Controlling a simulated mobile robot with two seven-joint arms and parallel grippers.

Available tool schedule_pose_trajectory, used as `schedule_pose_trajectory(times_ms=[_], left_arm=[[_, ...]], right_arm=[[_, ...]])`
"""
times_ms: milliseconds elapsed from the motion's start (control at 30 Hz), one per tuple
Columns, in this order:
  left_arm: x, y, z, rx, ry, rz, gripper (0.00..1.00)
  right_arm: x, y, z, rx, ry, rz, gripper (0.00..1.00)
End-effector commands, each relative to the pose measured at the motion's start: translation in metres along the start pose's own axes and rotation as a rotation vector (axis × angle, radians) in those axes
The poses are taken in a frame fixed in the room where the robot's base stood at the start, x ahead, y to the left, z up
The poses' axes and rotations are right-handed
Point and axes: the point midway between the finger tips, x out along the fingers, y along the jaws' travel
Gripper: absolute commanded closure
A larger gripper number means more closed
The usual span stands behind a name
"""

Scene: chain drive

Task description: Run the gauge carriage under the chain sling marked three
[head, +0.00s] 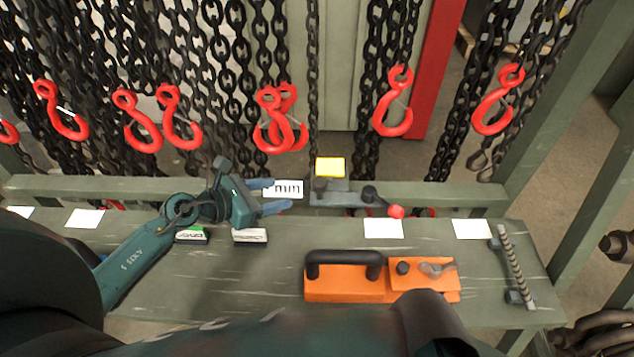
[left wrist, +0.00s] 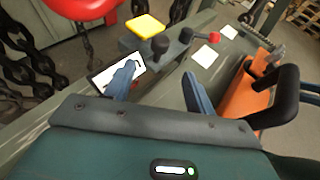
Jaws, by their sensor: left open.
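The gauge carriage (head: 330,190), a grey block with a yellow top, sits on the back rail. A lever with a red knob (head: 396,211) sticks out to its right. My left gripper (head: 269,195) is open and empty, just left of the carriage, fingers pointing at it. In the left wrist view the carriage (left wrist: 160,45) lies beyond the open fingers, apart from them. A white card with dark strokes (head: 287,188) is partly behind a finger. Chain slings with red hooks (head: 393,105) hang behind the rail. I cannot read which is marked three. My right gripper is out of view.
An orange tool with a black handle (head: 345,280) lies on the green bench (head: 240,282). White cards (head: 383,228) lie along its back. Two small boxes (head: 250,236) stand below my left gripper. A ribbed bar (head: 514,265) stands at the right end.

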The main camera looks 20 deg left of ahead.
Motion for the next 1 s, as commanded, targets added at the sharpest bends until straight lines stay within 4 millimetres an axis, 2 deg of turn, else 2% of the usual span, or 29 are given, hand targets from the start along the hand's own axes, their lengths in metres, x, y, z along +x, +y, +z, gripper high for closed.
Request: schedule_pose_trajectory(times_ms=[300,500,700,1000], left_arm=[[0.068,-0.001,0.003,-0.002,-0.006,-0.001,0.45],[0.1,-0.001,0.002,-0.002,-0.005,-0.001,0.45],[0.113,-0.001,0.001,0.001,-0.003,-0.001,0.45],[0.114,-0.001,0.001,0.001,-0.003,-0.001,0.47]], right_arm=[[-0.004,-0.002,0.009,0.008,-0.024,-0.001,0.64],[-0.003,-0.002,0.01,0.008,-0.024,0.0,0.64],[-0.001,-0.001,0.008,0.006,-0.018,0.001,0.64],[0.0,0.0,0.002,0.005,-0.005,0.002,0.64]])
